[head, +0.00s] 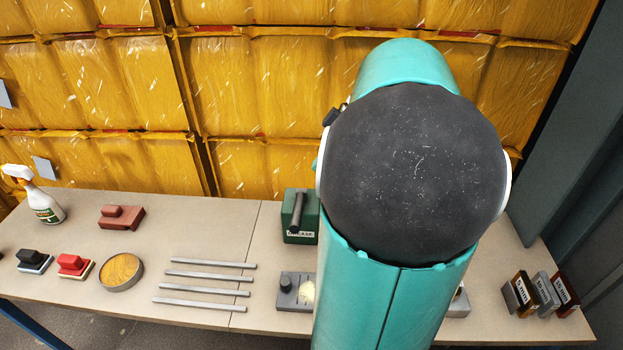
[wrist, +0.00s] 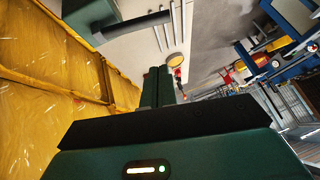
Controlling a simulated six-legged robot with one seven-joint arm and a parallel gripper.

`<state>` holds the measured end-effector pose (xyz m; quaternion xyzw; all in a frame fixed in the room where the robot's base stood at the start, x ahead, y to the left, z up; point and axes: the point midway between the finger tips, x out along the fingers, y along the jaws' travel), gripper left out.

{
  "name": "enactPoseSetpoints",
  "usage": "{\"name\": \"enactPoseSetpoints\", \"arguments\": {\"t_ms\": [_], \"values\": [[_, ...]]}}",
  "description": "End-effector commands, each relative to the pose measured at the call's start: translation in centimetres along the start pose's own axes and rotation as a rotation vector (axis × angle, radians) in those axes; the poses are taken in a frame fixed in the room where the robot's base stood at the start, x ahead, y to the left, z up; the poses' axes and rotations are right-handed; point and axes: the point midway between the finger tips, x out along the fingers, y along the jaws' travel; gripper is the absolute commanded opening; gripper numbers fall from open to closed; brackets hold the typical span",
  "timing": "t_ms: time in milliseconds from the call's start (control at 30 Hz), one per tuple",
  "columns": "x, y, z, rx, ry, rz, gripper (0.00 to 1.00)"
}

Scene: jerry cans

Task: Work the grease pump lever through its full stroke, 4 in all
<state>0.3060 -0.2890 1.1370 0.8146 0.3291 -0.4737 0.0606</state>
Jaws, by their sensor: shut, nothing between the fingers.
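The grease pump (head: 300,238) is a green box with a label on its front, standing on the bench left of my arm in the head view. Its lever (head: 297,212) is a dark grey bar lying over the top and pointing toward the front. In the wrist view the pump (wrist: 88,12) is at the top left, cut by the edge, and its lever (wrist: 132,27) sticks out to the right. My gripper (wrist: 158,72) has its dark green fingers together with nothing between them. It is apart from the lever in the picture. In the head view my arm hides the gripper.
Several metal rods (head: 205,283) and a round tin (head: 121,271) lie left of the pump. A grey block with a knob (head: 294,292) sits in front of it. Stamps, a spray bottle (head: 41,197) and labelled blocks (head: 540,294) stand farther out. Yellow wrapped stacks (head: 250,90) rise behind the bench.

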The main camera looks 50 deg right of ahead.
Motion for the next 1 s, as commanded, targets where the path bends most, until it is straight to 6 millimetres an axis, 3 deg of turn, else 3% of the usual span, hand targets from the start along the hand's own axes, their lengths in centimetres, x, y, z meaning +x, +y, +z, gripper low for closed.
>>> {"name": "enactPoseSetpoints", "arguments": {"t_ms": [500, 700, 1000], "values": [[9.7, 0.1, 0.2, 0.000, -0.001, -0.004, 0.00], [11.5, 0.1, 2.2, -0.001, -0.001, -0.004, 0.00], [11.9, 0.1, 2.6, -0.004, -0.001, -0.002, 0.00]]}}
